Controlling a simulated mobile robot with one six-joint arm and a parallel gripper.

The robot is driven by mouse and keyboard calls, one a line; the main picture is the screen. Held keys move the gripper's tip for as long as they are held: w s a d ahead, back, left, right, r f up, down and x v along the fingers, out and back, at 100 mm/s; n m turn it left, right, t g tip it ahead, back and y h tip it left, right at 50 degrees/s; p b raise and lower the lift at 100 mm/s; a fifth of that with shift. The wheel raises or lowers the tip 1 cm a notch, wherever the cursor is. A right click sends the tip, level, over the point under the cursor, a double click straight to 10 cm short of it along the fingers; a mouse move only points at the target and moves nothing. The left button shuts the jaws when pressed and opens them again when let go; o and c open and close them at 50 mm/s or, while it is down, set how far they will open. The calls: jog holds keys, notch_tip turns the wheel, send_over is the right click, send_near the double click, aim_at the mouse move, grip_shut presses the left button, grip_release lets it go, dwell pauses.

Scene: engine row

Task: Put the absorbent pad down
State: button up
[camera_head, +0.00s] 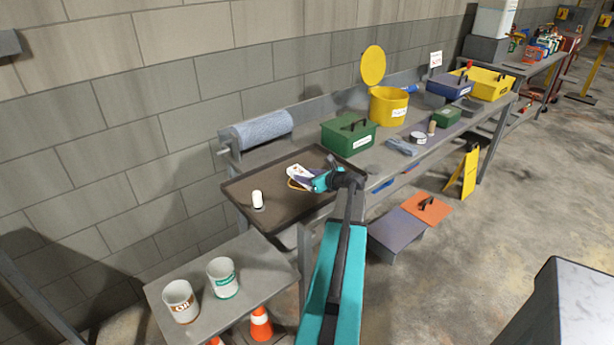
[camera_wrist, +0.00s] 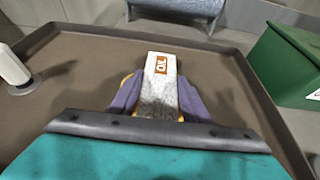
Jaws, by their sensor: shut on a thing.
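My gripper (camera_head: 305,178) is over the dark brown tray (camera_head: 233,190), its purple fingers closed on the sides of a white and grey speckled pad (camera_wrist: 158,100). The pad has an orange label at its far end, and its white top also shows in the head view (camera_head: 297,170). In the wrist view the pad points away from me, with the tray (camera_wrist: 80,60) below it. A yellow-orange edge shows beside the fingers. I cannot tell whether the pad touches the tray. Its near end is partly hidden by my gripper.
A white cylinder (camera_head: 257,196) stands on the tray, left of the gripper. A green box (camera_head: 349,135) is on the bench just right of the tray, and a blue roll (camera_head: 263,130) is behind it. Two cans (camera_head: 222,278) stand on the lower table. The tray's middle is bare.

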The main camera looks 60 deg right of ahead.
jog(key=shift+f, duration=0.1)
jog(key=o, duration=1)
jog(key=b+v, duration=0.1)
jog(key=v, duration=1.1)
jog(key=shift+a+b, duration=0.1)
jog(key=shift+b, duration=0.3)
